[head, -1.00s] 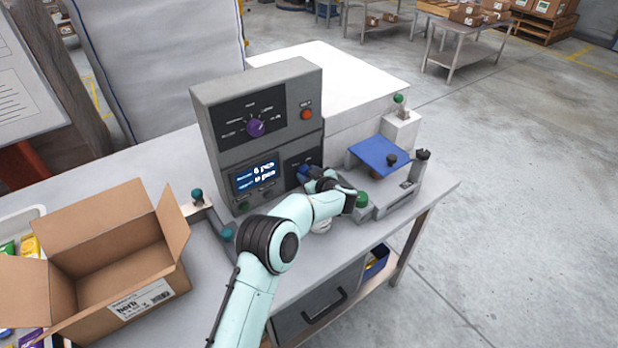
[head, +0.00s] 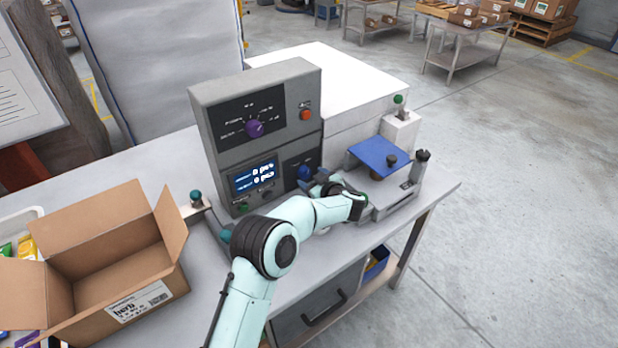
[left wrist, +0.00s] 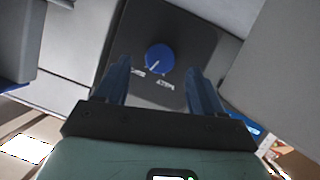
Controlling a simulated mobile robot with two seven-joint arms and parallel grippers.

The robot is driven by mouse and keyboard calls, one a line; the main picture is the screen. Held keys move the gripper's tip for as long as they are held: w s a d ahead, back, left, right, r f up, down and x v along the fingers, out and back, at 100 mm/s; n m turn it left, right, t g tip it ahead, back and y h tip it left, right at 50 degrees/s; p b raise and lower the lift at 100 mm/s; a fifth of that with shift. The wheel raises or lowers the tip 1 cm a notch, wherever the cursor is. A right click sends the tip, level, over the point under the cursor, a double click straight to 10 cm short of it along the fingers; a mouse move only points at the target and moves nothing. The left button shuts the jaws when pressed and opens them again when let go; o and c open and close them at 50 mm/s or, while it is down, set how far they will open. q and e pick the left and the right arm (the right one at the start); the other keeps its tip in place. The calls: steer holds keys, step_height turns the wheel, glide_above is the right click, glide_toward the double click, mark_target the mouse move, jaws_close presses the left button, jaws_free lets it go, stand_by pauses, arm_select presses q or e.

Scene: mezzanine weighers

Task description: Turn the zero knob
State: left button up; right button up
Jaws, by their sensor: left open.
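A round blue knob (left wrist: 159,57) with a white pointer line sits on a dark square panel in the left wrist view. White lettering beside it is too slanted to read surely. In the head view the blue knob (head: 304,172) is on the lower right of the grey console's (head: 290,87) front. My left gripper (left wrist: 158,70) is open, its two blue-grey fingers on either side of the knob in that view, with nothing between them clearly touched. In the head view the left gripper (head: 326,185) is close in front of the console, partly hidden by my wrist. My right gripper is out of view.
A purple selector knob (head: 254,128), a red-orange button (head: 306,115) and a lit display (head: 255,176) are on the console. A blue weighing plate (head: 379,154) stands to the right. An open cardboard box (head: 150,298) stands at left.

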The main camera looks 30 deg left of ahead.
arm_select(q)
steer(key=v, duration=1)
steer(key=shift+w+b, duration=0.1)
steer(key=shift+b, duration=0.25)
steer(key=shift+f, duration=0.1)
